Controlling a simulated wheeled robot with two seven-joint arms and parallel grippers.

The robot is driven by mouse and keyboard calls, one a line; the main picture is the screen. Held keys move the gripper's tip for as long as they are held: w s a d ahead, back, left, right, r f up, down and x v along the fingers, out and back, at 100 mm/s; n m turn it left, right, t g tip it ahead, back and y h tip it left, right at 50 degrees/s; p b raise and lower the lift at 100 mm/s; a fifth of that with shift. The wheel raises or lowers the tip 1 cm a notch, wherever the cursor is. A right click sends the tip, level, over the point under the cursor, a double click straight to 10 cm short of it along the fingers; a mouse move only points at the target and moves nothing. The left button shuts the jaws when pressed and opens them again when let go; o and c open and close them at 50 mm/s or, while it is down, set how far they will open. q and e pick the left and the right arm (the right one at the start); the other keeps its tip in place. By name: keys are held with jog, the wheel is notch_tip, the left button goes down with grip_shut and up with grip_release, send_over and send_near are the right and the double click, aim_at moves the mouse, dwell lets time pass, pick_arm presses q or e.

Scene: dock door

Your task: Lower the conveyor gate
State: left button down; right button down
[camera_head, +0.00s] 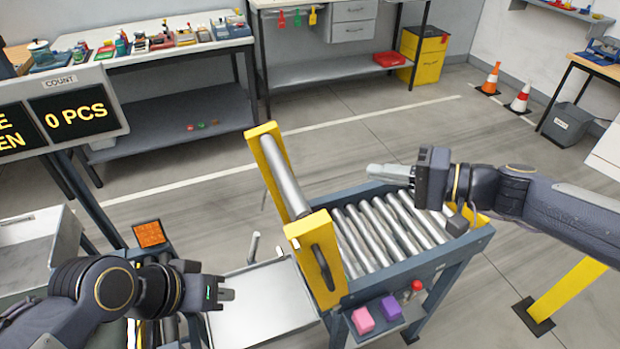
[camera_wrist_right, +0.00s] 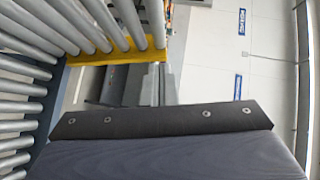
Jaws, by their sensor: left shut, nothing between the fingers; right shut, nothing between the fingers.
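The conveyor gate is a raised section with two yellow side plates (camera_head: 314,262) and a grey roller (camera_head: 285,175) between them. It stands steeply tilted at the left end of the roller conveyor (camera_head: 390,235). A black handle (camera_head: 326,267) is on the near yellow plate. My left gripper (camera_head: 228,294) is shut and empty, left of the gate and apart from the handle. My right gripper (camera_head: 375,172) is shut and empty above the far side of the conveyor, right of the gate. The right wrist view shows conveyor rollers (camera_wrist_right: 60,25), but not the gate handle.
A grey tray surface (camera_head: 262,300) lies left of the gate. A shelf under the conveyor holds a pink block (camera_head: 363,320), a purple block (camera_head: 391,307) and a red-topped item (camera_head: 416,287). A display (camera_head: 75,112) reads "0 PCS". A yellow post (camera_head: 565,290) stands at right.

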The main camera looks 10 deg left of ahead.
jog(key=s+p+x, duration=0.2)
jog(key=x, duration=1.1)
jog(key=shift+a, duration=0.3)
jog(key=shift+r, duration=0.15)
